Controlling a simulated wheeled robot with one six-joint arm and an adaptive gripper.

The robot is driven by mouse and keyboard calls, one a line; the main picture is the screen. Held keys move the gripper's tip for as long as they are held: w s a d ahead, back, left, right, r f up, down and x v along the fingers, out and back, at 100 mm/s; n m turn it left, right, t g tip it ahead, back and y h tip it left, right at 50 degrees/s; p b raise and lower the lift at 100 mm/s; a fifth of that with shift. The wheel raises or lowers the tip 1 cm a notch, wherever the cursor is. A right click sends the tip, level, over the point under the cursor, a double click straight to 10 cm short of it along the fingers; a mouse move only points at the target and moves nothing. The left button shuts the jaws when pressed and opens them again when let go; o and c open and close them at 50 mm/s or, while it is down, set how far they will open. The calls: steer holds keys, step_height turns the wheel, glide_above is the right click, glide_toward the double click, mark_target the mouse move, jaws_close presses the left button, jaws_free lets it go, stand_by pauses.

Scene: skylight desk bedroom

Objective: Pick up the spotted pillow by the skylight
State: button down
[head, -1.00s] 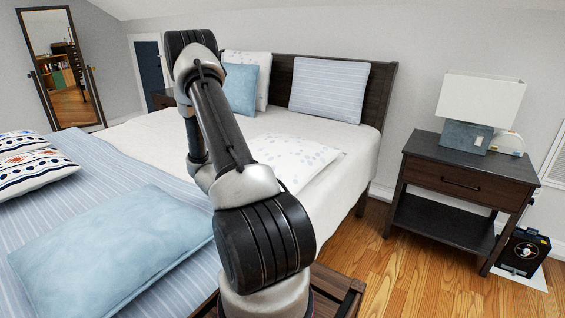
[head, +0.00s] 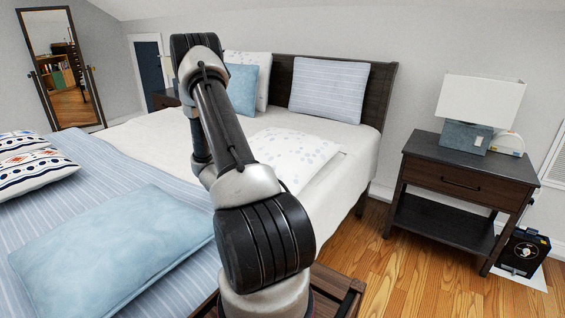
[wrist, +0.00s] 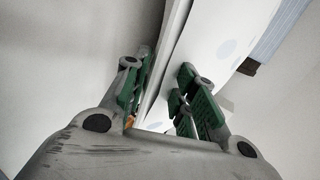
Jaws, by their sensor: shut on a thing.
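A white pillow with pale blue-grey spots (head: 298,152) lies on the white bedding, partly hidden behind my arm in the head view. In the wrist view, my gripper (wrist: 165,62) has its green-padded fingers on both sides of the edge of a white spotted pillow (wrist: 226,38) and is shut on it. The pillow runs up and away from the fingers. My gripper is hidden behind my arm in the head view. Another white pillow with faint spots (head: 262,62) leans on the headboard.
A striped pillow (head: 328,90) and a blue pillow (head: 241,88) lean at the headboard. A light blue pillow (head: 115,245) and patterned pillows (head: 35,172) lie on the striped blanket. A nightstand (head: 470,165) with a lamp (head: 480,100) stands right. Wood floor (head: 400,265) shows between.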

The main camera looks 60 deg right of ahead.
steer(key=d+r+y, duration=0.2)
steer(key=r, duration=0.7)
steer(key=d+r+y, duration=0.2)
steer(key=r, duration=0.8)
steer(key=shift+y, duration=0.4)
steer(key=shift+d+r, duration=0.1)
steer(key=shift+r, duration=0.05)
